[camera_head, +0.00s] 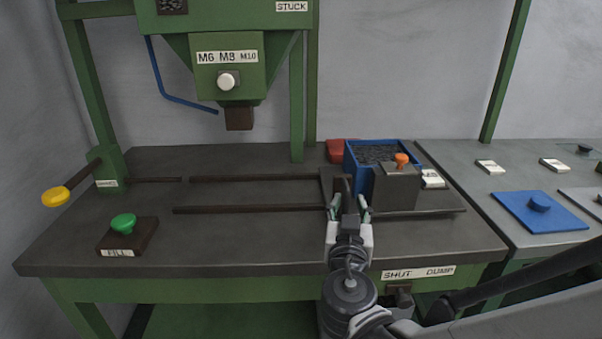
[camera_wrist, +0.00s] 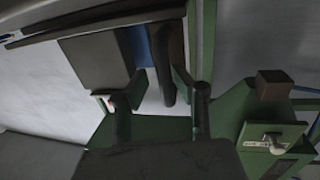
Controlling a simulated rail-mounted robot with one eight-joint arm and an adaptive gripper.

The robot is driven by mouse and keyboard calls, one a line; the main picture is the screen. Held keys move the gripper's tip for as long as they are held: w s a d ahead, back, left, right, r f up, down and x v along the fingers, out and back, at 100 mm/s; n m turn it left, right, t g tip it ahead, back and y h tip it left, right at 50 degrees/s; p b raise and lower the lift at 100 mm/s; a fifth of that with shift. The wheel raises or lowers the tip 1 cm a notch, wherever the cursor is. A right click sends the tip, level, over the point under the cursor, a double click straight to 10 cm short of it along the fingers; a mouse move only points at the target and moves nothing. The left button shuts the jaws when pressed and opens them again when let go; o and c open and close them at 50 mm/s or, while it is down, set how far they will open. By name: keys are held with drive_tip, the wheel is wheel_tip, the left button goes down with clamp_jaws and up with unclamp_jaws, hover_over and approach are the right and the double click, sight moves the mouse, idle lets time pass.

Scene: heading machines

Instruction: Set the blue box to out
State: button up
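The blue box (camera_head: 349,164) stands open-topped at the right end of the rails on the dark bench, filled with dark grey granules. A grey block (camera_head: 396,190) with an orange knob (camera_head: 401,159) stands in front of it and hides part of its front. In the wrist view a strip of the box (camera_wrist: 137,46) shows beside the grey block. My gripper (camera_head: 350,207) is at the box's front left. In the wrist view my fingers (camera_wrist: 158,88) are apart. A dark brown bar (camera_wrist: 170,60) lies between them, nearer the right finger, with a gap on the left.
The green press head (camera_head: 230,75) hangs over the bench's middle. A yellow-knobbed lever (camera_head: 56,196) and a green FILL button (camera_head: 123,223) are at the left. A blue plate (camera_head: 540,212) lies on the right table. The bench between the rails is clear.

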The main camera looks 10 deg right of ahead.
drive_tip(key=shift+o, duration=0.2)
drive_tip(key=shift+s+a, duration=0.1)
drive_tip(key=shift+a, duration=0.05)
drive_tip(key=shift+s+a, duration=0.15)
drive_tip(key=shift+s, duration=0.1)
drive_tip(key=v, duration=1.1)
drive_tip(key=shift+s, duration=0.15)
drive_tip(key=shift+d, duration=0.2)
drive_tip(key=d+f+g+p, duration=0.1)
drive_tip(key=d+g+p, duration=0.4)
drive_tip(key=d+g, duration=0.2)
drive_tip(key=s+a+r+n+g+y+p, duration=0.2)
drive_tip(key=s+r+n+g+y+p, duration=0.1)
drive_tip(key=s+r+y+p, duration=0.1)
drive_tip(key=shift+r+y+p, duration=0.65)
drive_tip(key=shift+r+y, duration=0.15)
drive_tip(key=shift+r, duration=0.4)
